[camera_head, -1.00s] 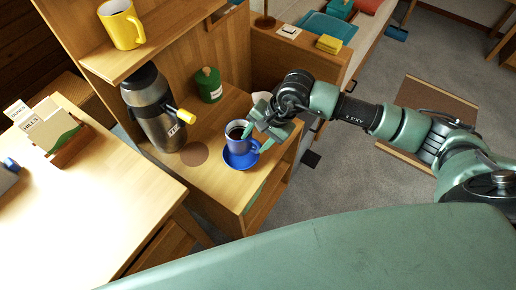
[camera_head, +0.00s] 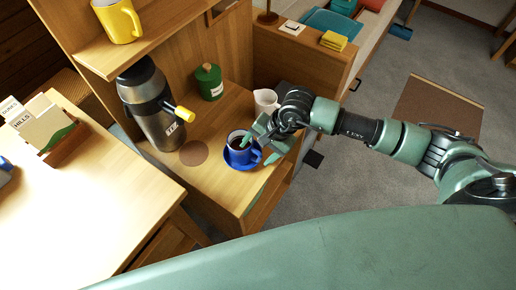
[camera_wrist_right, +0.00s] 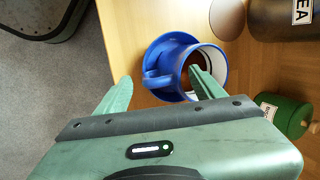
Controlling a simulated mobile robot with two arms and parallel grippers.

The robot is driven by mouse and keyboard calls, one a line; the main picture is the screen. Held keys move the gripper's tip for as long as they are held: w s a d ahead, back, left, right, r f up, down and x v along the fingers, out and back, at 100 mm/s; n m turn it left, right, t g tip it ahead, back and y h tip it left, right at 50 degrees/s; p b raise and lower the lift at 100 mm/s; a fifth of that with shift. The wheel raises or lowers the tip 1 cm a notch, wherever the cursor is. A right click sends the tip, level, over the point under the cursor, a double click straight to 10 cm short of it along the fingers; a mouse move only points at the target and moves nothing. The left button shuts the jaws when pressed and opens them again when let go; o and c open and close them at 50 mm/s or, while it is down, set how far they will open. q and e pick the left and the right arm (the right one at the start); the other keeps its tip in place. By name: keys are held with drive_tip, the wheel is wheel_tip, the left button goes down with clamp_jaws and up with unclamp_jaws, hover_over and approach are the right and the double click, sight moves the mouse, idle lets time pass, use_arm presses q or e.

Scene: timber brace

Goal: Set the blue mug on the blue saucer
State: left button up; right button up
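The blue mug (camera_head: 240,148), with dark liquid inside, stands upright on the blue saucer (camera_head: 239,164) on the wooden shelf top. In the right wrist view the mug (camera_wrist_right: 190,92) shows with its handle towards me, and the saucer (camera_wrist_right: 157,52) shows beneath it. My right gripper (camera_head: 262,150) is at the handle side of the mug. My left gripper is in neither view.
A steel flask (camera_head: 155,110) with a yellow handle stands left of the mug, beside a brown round mat (camera_head: 194,153). A green canister (camera_head: 208,82) and a white jug (camera_head: 266,101) stand behind. A yellow mug (camera_head: 118,20) is on the upper shelf.

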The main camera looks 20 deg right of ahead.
drive_tip(key=p+v, duration=0.5)
drive_tip(key=v, duration=0.7)
drive_tip(key=shift+p, duration=0.4)
